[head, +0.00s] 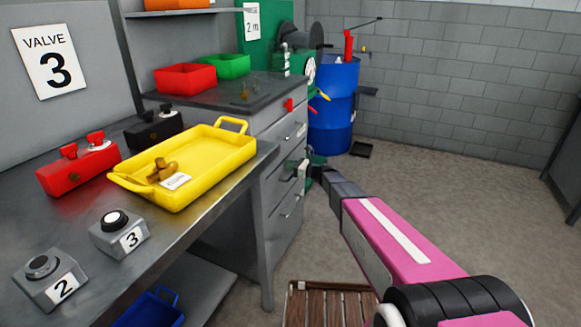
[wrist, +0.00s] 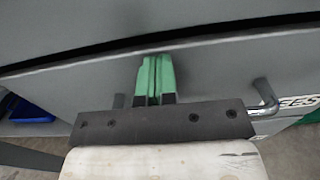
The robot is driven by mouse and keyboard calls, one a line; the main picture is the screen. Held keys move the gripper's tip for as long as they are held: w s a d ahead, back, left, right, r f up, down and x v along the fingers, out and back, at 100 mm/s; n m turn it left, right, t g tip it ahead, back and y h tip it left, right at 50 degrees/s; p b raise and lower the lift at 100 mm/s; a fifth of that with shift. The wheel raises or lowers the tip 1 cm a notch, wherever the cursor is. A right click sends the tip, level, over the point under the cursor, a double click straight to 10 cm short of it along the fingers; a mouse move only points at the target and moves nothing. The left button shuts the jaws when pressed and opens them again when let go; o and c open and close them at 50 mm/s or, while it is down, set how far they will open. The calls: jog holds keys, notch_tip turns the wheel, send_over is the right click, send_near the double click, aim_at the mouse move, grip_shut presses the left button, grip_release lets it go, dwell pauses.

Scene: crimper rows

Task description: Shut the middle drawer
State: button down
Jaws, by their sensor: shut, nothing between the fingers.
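The grey drawer unit stands under the back worktop in the head view, with its drawers stacked one above another. The middle drawer (head: 287,175) has a handle and a pale label, partly covered by my gripper (head: 311,166). In the wrist view my gripper (wrist: 157,76) has its green fingers together and empty, pointing at a grey drawer front (wrist: 210,75). The fingertips are at or very close to this front; contact is not clear. A dark narrow gap runs along its top edge. Its handle (wrist: 266,95) is to the right of the fingers.
A blue drum (head: 335,105) stands behind my gripper. The near bench (head: 205,215) with a yellow tray (head: 225,150) is to the left. A slatted wooden platform (head: 325,305) lies at the bottom. Open floor (head: 440,190) is to the right.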

jog(key=v, duration=1.4)
jog(key=s+d+f+n+g+h, duration=0.2)
jog(key=s+f+n+g+h, duration=0.15)
jog(key=s+n, duration=0.35)
jog(key=s+d+f+n+g+h, duration=0.2)
jog(key=s+n+h, duration=0.25)
jog(key=s, duration=0.45)
jog(key=s+d+n+h, duration=0.9)
jog(key=s+d+n, duration=0.1)
jog(key=s+d, duration=0.1)
jog(key=shift+s+d+g, duration=0.35)
jog(key=shift+d, duration=0.4)
jog(key=c, duration=1.8)
grip_release()
jog(key=shift+n, duration=0.25)
